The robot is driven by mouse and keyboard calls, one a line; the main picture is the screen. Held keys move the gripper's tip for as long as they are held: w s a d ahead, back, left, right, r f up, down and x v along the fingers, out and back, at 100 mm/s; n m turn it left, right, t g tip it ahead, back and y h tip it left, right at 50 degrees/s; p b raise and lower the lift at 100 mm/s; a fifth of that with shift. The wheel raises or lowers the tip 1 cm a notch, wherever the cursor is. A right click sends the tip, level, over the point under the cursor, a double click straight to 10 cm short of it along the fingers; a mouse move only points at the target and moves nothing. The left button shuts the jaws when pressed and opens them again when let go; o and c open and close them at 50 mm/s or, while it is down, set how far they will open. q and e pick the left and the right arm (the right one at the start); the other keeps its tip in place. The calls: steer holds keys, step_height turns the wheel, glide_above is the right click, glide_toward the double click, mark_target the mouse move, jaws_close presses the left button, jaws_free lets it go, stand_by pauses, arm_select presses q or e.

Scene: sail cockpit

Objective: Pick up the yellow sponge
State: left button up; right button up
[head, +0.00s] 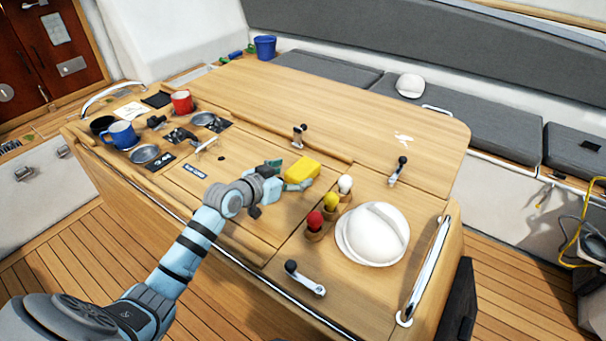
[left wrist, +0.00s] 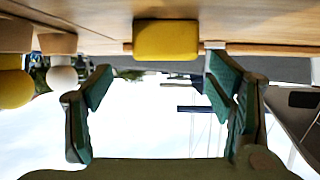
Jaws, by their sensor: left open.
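The yellow sponge (head: 302,170) lies on the wooden cockpit table (head: 370,125), left of the white, yellow and red knobs. My left gripper (head: 286,181) is at the sponge's near left side in the head view. In the left wrist view the sponge (left wrist: 166,40) shows at the top centre, beyond the two fingertips. The left gripper (left wrist: 160,82) is open, with its green-padded fingers spread wide and nothing between them. The wrist view is upside down, with the table along its top. My right gripper is not in view.
White (head: 345,184), yellow (head: 331,200) and red (head: 315,219) round-topped knobs stand right of the sponge, beside a white dome (head: 373,234). A blue mug (head: 121,134) and red mug (head: 182,102) stand at the left end. Winch-like handles (head: 299,135) dot the table.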

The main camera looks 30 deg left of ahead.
mark_target(301, 169)
arm_select(q)
steer(key=x, duration=0.5)
steer(key=shift+w+a+b, duration=0.15)
steer(key=shift+a+b, duration=0.1)
steer(key=shift+b, duration=0.05)
steer(key=shift+r, duration=0.2)
steer(key=shift+c, duration=0.6)
steer(key=c, duration=0.9)
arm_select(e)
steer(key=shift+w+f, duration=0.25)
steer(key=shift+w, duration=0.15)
